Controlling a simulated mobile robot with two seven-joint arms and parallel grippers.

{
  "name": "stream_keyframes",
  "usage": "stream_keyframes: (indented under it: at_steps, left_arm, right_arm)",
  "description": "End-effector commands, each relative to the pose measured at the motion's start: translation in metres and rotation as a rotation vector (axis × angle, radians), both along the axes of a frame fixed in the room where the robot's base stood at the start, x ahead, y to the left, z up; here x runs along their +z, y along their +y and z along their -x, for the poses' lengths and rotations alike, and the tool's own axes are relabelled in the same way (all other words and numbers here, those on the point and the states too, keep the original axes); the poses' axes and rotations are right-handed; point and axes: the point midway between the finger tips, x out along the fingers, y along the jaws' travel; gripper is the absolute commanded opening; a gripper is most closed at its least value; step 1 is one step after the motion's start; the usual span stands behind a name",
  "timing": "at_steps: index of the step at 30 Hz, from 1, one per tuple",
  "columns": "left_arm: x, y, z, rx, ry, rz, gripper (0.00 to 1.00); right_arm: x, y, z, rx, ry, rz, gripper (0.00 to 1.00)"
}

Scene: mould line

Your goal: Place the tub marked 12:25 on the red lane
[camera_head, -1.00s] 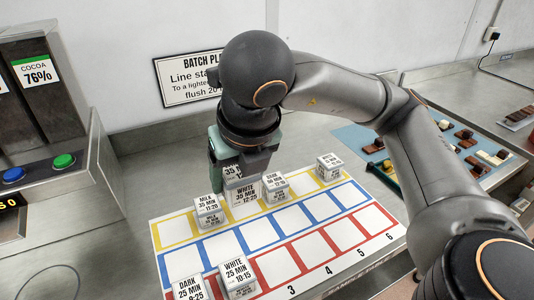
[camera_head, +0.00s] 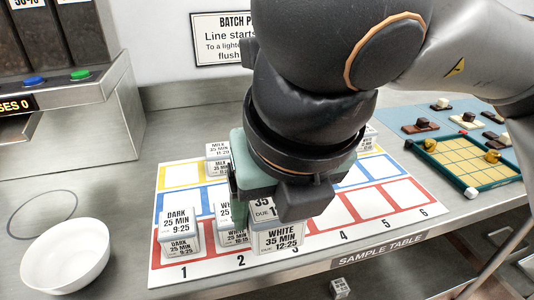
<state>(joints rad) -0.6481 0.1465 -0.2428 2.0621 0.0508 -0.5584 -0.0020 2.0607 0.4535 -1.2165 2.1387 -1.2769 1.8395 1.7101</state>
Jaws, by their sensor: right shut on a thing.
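The tub marked WHITE 35 MIN 12:25 (camera_head: 280,238) is held upright in my right gripper (camera_head: 264,205), which is shut on it. The dark 9:25 tub (camera_head: 180,232) stands in red column 1. My left gripper is not in view.
The milk 11:20 tub (camera_head: 217,160) stands on the yellow lane; another tub (camera_head: 368,138) shows behind my arm. A small tub (camera_head: 340,288) lies below the table edge. A white bowl (camera_head: 66,257) is at left. Red columns 4 to 6 look clear.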

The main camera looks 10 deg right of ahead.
Motion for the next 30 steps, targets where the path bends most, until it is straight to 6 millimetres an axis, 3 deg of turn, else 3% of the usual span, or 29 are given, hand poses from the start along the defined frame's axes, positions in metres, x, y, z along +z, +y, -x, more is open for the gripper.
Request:
stream_keyframes:
  at_steps: [9,13,25,30]
  left_arm:
    - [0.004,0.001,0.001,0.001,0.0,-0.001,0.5]
    - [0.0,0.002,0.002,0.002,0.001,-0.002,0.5]
    - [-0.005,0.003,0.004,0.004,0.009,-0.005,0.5]
    - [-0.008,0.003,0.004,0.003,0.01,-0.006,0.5]
  right_arm:
    - [-0.035,-0.034,-0.071,-0.008,0.005,-0.001,0.1]
    - [-0.062,-0.042,-0.089,-0.004,0.004,0.001,0.1]
    - [-0.093,-0.052,-0.112,-0.003,0.002,0.001,0.1]
    - [-0.119,-0.052,-0.112,0.0,0.002,0.001,0.1]
